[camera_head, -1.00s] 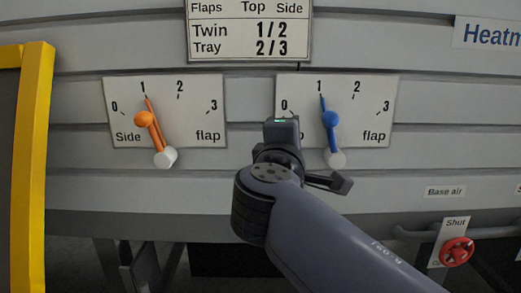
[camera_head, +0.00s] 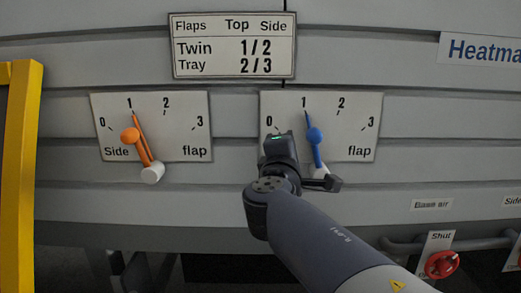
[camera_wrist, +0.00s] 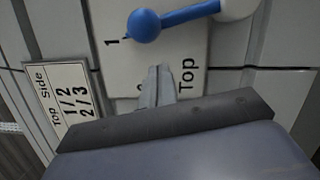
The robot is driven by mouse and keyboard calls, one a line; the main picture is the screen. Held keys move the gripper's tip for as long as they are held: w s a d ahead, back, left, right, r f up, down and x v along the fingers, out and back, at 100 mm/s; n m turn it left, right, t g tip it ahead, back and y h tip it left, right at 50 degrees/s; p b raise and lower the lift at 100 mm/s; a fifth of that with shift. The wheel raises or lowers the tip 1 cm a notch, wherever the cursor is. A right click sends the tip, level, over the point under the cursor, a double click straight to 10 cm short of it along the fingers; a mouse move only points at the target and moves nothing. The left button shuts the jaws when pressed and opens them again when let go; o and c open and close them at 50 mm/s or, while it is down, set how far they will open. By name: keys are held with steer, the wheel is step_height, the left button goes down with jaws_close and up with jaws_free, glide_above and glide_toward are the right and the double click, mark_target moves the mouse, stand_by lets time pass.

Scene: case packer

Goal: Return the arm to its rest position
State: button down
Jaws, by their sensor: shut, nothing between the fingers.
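My gripper (camera_head: 279,146) is in front of the lower left part of the right-hand dial plate (camera_head: 362,110), left of the blue lever (camera_head: 315,136). The head view hides its fingertips behind the gripper body. In the wrist view the fingers (camera_wrist: 158,75) are shut together and empty. They show against the plate beside the word "Top", apart from the blue lever knob (camera_wrist: 143,26). My arm reaches up from the lower right. The blue lever points at 1. The orange lever (camera_head: 131,136) on the left "Side flap" dial plate (camera_head: 185,120) also points at 1.
A sign (camera_head: 234,46) listing Twin 1/2 and Tray 2/3 is above the dials. A yellow frame post (camera_head: 20,180) stands at the left. A red valve handle (camera_head: 442,265) marked "Shut" and a pipe are at the lower right.

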steer(key=a+f+n+p, duration=0.1)
steer(key=f+n, duration=0.1)
steer(key=a+f+n+t+p, duration=0.1)
steer(key=n, duration=0.1)
steer(key=shift+a+f+n, duration=0.35)
steer(key=shift+n, duration=0.05)
